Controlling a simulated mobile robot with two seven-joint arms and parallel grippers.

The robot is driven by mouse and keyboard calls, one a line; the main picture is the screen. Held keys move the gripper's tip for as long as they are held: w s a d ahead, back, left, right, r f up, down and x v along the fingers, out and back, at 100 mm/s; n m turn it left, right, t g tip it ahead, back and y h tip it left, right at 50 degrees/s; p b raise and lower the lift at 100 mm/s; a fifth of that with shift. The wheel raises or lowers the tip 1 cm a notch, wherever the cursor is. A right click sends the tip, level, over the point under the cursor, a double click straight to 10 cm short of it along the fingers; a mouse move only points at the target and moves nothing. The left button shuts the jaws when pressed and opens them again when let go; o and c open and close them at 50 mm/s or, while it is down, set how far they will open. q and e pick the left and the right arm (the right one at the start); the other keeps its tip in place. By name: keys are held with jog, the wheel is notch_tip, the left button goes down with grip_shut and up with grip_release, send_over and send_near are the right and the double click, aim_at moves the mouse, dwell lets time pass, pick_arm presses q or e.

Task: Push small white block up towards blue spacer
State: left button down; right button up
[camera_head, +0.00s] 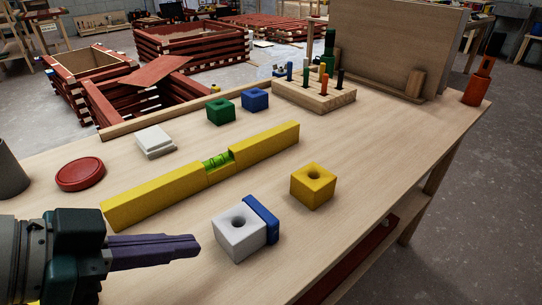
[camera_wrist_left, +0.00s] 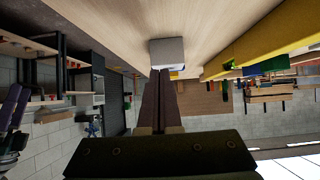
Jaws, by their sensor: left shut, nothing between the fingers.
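The small white block (camera_head: 238,235), a cube with a round hole in its top, stands on the table near the front. The blue spacer (camera_head: 262,219), a thin upright slab, stands against or very close to its right side. My left gripper (camera_head: 194,246) is shut and empty, pointing right, with its tips just left of the white block. In the left wrist view the shut fingers (camera_wrist_left: 160,78) point at the block (camera_wrist_left: 167,50); contact cannot be told.
A yellow block (camera_head: 313,186) stands to the right of the spacer. A yellow spirit level (camera_head: 160,195) lies behind. Green (camera_head: 221,111) and blue (camera_head: 255,100) blocks, a white stack (camera_head: 155,141) and a red disc (camera_head: 81,174) are farther back. The table's front right is clear.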

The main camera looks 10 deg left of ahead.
aim_at(248, 224)
pick_arm(q)
jog(key=w+d, duration=0.2)
jog(key=w, duration=0.1)
jog(key=w+d+b, duration=0.1)
jog(key=w+d, duration=0.2)
jog(key=shift+w, duration=0.1)
jog(key=shift+f, duration=0.6)
jog(key=shift+s+a+f, duration=0.15)
jog(key=shift+s+f, duration=0.05)
jog(key=shift+f, duration=0.1)
